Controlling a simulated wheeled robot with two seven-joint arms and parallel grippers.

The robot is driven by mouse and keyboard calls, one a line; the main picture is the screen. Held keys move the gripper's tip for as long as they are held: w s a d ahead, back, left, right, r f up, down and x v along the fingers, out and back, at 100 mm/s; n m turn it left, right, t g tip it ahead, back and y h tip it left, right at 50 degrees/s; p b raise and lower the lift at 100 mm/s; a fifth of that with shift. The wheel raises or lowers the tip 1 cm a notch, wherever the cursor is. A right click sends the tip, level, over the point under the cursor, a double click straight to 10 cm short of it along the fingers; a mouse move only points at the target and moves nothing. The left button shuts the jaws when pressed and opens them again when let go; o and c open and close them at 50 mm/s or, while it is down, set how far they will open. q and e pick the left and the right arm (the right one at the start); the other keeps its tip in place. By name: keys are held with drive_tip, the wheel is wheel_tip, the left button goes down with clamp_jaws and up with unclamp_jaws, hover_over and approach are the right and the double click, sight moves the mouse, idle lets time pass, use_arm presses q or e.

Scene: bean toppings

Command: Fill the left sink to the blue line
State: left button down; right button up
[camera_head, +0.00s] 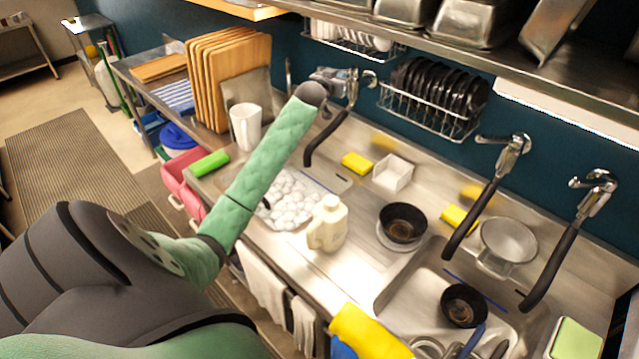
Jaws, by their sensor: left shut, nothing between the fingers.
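The left sink (325,178) is a steel basin at the middle left of the counter, partly hidden by my green-sleeved left arm. My right gripper is out of view.
A right sink (388,292) holds a dark bowl (464,305) and has a blue line (476,290) on its wall. A cream jug (328,222), dark bowl (402,222), white mug (245,127) and yellow sponge (357,163) crowd the counter. A dish rack (425,112) hangs behind.

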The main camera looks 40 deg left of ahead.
use_arm(q)
drive_tip(key=shift+a, duration=0.1)
drive_tip(key=v, duration=0.6)
drive_tip(key=shift+s+d, duration=0.35)
drive_tip(key=shift+d, duration=0.15)
idle(0.4)
